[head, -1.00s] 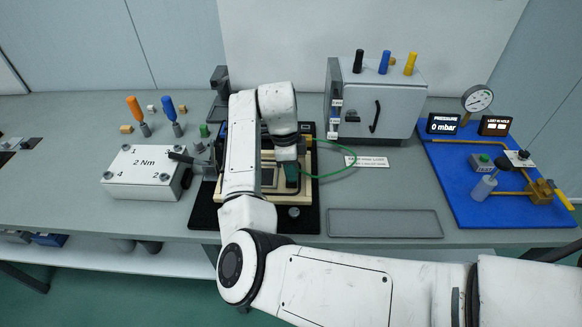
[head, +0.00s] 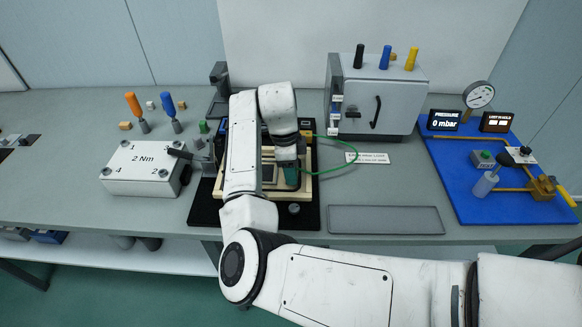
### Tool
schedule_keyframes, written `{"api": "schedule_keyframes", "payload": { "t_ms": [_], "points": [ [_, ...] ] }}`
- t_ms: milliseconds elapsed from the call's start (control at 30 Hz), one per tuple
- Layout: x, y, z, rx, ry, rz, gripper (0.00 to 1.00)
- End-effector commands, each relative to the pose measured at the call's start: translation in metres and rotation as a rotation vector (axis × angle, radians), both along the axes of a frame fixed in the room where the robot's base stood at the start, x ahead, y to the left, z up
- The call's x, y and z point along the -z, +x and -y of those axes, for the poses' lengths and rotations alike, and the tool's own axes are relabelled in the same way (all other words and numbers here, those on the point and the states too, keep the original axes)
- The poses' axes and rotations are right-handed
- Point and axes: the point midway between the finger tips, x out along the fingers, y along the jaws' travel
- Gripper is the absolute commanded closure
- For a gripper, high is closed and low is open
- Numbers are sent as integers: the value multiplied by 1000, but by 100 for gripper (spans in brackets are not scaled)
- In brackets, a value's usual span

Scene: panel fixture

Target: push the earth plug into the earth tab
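A thin green earth lead (head: 346,164) loops out to the right from the area under my gripper and curves back up to a yellow-orange piece (head: 306,135) on the fixture. My gripper (head: 291,180) points down over the right part of a pale wooden frame (head: 309,190) on a black mat. A dark green piece shows at its tip. The earth plug and the earth tab cannot be made out; my arm and gripper cover that area. The finger opening is too small and hidden to read.
A grey enclosure (head: 384,95) with a black handle stands behind right. A label card (head: 368,158) and an empty grey tray (head: 385,220) lie right of the mat. A white "2 Nm" box (head: 140,168) stands left. A blue board (head: 465,200) with a gauge is far right.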

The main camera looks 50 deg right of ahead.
Motion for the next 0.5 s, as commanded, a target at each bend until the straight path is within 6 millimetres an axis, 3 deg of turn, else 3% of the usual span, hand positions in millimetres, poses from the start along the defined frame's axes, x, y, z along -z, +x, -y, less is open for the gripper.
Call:
{"api": "schedule_keyframes", "payload": {
  "t_ms": [300, 500],
  "points": [
    [-3, 1, 0, 1, 0, 1, 47],
    [-28, 3, -2, 2, -1, 4, 47]
  ]
}}
